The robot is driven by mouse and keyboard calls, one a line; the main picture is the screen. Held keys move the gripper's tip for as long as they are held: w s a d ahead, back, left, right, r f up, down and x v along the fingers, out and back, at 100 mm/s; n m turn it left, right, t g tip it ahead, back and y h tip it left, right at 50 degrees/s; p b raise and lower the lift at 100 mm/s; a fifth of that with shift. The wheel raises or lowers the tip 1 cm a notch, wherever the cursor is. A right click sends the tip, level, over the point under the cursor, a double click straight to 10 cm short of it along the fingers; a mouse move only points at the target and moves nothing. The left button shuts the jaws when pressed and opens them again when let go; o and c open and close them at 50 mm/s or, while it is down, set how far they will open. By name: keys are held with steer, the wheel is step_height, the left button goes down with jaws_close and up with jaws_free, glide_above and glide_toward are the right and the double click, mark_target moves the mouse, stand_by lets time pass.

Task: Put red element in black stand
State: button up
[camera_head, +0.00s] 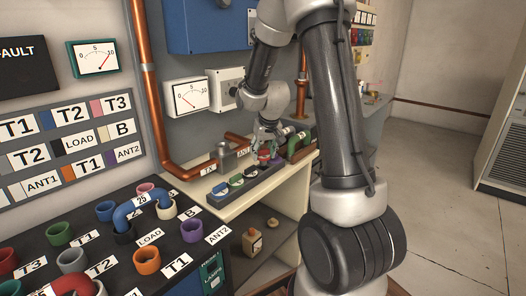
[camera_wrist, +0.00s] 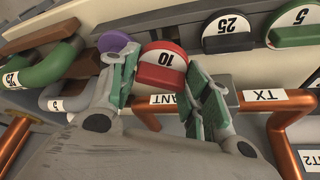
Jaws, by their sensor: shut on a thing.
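The red element (camera_wrist: 162,68), a round-topped piece with a white label marked 10, is between the green-padded fingers of my gripper (camera_wrist: 163,78) in the wrist view. My gripper is shut on it. In the head view my gripper (camera_head: 268,145) is low over the far half of the long dark stand (camera_head: 228,202), which lies along the bench. I cannot tell from these frames whether the red element touches the stand. The fingers hide part of the stand.
A black element marked 25 (camera_wrist: 228,32) and a purple piece (camera_wrist: 118,42) are close to my gripper. Grey and green curved pipes (camera_wrist: 45,68) and copper pipes (camera_wrist: 285,135) crowd the near side. A panel of coloured sockets (camera_head: 147,260) stands front left.

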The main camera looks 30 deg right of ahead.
mark_target(264, 156)
steer(key=shift+f, duration=1.9)
stand_by(0.4)
steer(key=o, duration=1.1)
steer(key=shift+s, duration=0.1)
steer(key=v, duration=1.2)
steer(key=shift+d+r, duration=0.1)
